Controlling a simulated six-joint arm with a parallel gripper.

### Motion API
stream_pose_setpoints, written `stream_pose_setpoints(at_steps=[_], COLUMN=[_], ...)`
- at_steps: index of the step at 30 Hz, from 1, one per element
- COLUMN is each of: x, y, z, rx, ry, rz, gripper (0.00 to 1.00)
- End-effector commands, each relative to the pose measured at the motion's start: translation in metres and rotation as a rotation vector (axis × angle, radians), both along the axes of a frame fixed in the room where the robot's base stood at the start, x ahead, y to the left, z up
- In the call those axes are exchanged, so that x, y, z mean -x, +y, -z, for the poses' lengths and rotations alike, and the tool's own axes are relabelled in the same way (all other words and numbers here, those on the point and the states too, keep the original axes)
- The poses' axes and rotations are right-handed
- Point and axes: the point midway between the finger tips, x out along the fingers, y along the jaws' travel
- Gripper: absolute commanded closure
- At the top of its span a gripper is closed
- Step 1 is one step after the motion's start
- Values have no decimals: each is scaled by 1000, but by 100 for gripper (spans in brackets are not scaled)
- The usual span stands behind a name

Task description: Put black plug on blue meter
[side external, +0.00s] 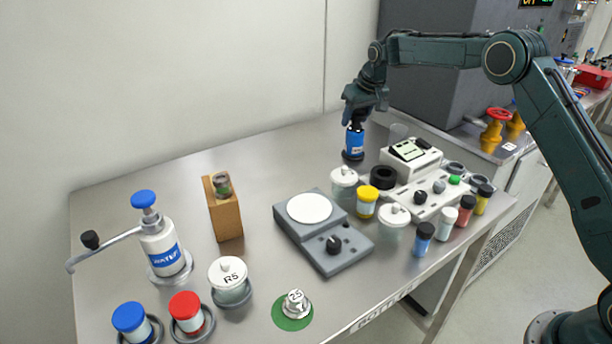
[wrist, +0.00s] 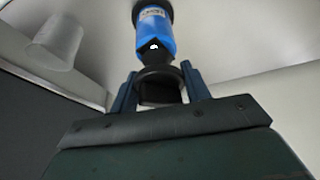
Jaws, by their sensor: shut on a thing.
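The blue meter (side external: 354,144) stands upright on its dark base at the far side of the table in the side external view. It also shows in the wrist view (wrist: 156,36) as a blue cylinder with a pale label. My gripper (side external: 356,114) is directly above it, pointing down. In the wrist view my gripper (wrist: 158,84) is shut on the black plug (wrist: 160,94), whose wide dark rim faces the meter. The plug is lined up close over the meter's top. I cannot tell whether they touch.
A clear cup (side external: 398,132) and a white instrument (side external: 410,155) stand right of the meter. A lidded jar (side external: 343,177) and yellow-capped jar (side external: 367,202) are nearer. A grey scale (side external: 322,240) is mid-table.

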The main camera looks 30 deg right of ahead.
Motion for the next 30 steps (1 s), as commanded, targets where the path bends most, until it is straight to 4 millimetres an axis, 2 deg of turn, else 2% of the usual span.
stream_pose_setpoints(at_steps=[5,6,9,22,30], x=[0,0,0,0,10], y=[0,0,0,0,1], z=[3,3,3,-2,-25], rx=[0,0,0,0,0], ry=[0,0,0,-2,-2], rz=[0,0,0,0,0], gripper=[76,49,31,31,31])
